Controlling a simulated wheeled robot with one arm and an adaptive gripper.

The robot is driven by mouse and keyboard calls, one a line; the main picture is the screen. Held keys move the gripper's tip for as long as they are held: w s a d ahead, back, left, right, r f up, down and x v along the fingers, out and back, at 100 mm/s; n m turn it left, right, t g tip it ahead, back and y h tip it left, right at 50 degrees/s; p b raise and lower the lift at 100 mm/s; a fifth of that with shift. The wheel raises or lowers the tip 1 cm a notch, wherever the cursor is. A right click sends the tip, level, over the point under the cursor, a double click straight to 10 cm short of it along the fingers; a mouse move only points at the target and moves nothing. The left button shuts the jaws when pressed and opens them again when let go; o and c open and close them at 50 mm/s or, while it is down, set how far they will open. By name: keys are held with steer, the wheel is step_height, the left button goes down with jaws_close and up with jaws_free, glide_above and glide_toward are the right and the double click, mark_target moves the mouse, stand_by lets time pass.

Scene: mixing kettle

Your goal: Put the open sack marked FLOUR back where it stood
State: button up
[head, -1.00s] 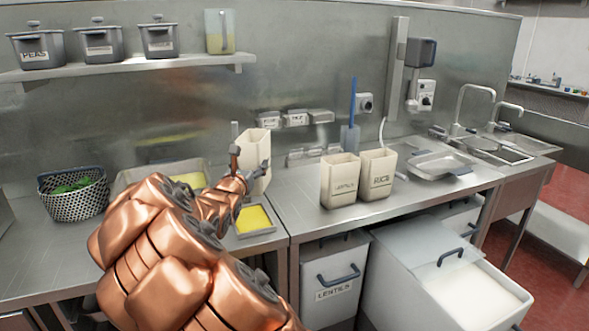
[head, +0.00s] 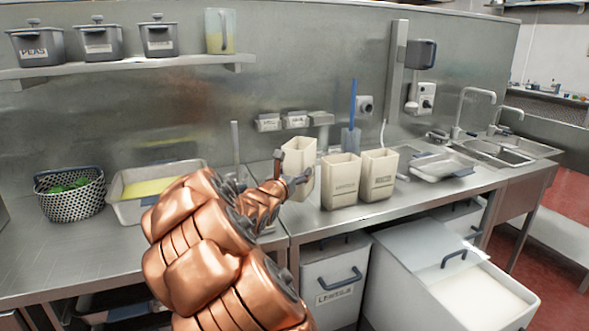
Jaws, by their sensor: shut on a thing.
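My gripper (head: 288,178) is shut on an open cream sack (head: 300,162), at the end of my copper-coloured arm. The held sack is upright, close to the left of two similar open sacks on the steel counter. Its front marking cannot be read from here, and my gripper hides part of it. I cannot tell whether its base touches the counter. The left standing sack (head: 341,184) was marked LENTILS and the right one (head: 379,177) RICE; both labels are blurred now.
A tray with yellow contents (head: 118,207) and a perforated basket of green items (head: 70,194) stand at the left. A blue-handled tool (head: 352,115) stands behind the sacks. A metal tray (head: 441,166) and sinks lie to the right. An open white bin (head: 480,299) is below.

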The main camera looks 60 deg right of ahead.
steer(key=shift+f+b, duration=2.1)
steer(key=shift+f, duration=1.05)
steer(key=shift+f+b, duration=0.35)
steer(key=shift+b, duration=0.05)
steer(key=o, duration=1.9)
steer(key=shift+a, duration=0.1)
steer(key=shift+a, duration=0.15)
steer(key=shift+b+v, duration=1)
steer(key=shift+v, duration=2.75)
